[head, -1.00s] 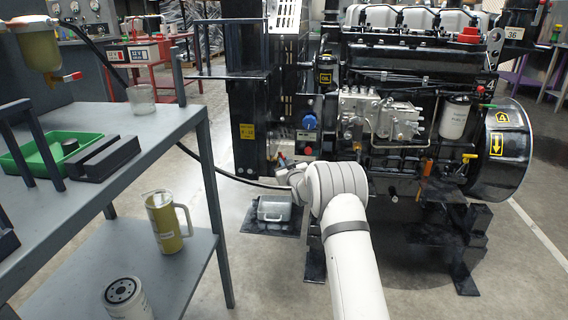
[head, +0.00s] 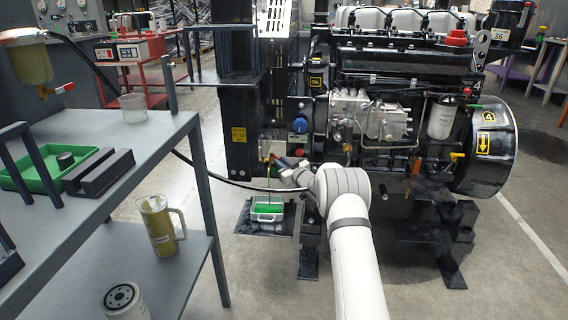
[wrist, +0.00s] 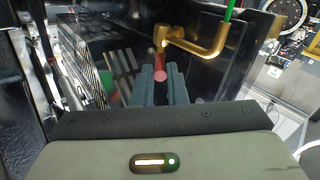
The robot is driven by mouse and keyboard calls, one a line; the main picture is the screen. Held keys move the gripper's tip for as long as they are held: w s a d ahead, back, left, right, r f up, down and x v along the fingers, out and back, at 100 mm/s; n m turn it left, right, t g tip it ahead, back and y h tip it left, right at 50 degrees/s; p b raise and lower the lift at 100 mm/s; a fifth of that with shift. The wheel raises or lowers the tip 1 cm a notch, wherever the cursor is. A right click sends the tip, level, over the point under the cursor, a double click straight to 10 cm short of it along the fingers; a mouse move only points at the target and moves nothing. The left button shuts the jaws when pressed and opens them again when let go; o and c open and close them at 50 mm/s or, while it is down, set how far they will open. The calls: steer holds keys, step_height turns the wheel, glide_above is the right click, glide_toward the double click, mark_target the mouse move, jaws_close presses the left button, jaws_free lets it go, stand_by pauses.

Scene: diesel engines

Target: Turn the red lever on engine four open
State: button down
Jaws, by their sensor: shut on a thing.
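Engine four (head: 400,62), marked with a yellow 4 sign, stands at the right in the head view. My gripper (wrist: 160,84) is shut on the red lever (wrist: 159,63), whose round pinkish end shows between the fingers. The lever joins a brass tap (wrist: 205,46) with a bent spout. A thin green stream (wrist: 230,9) shows at the spout's end. In the head view my gripper (head: 292,172) is at the engine's lower left, small and partly hidden by my wrist. A tray (head: 267,216) with green liquid in it stands on the floor below.
A grey workbench (head: 150,135) with a lower shelf stands at the left. It holds a green tray (head: 15,182), a glass beaker (head: 133,106), a yellow jug (head: 160,225) and a white filter (head: 124,300). The floor at right is clear.

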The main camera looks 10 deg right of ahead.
steer(key=shift+r, duration=0.15)
steer(key=c, duration=1.7)
jaws_free()
steer(key=shift+p+v, duration=1.35)
steer(key=shift+v, duration=2.55)
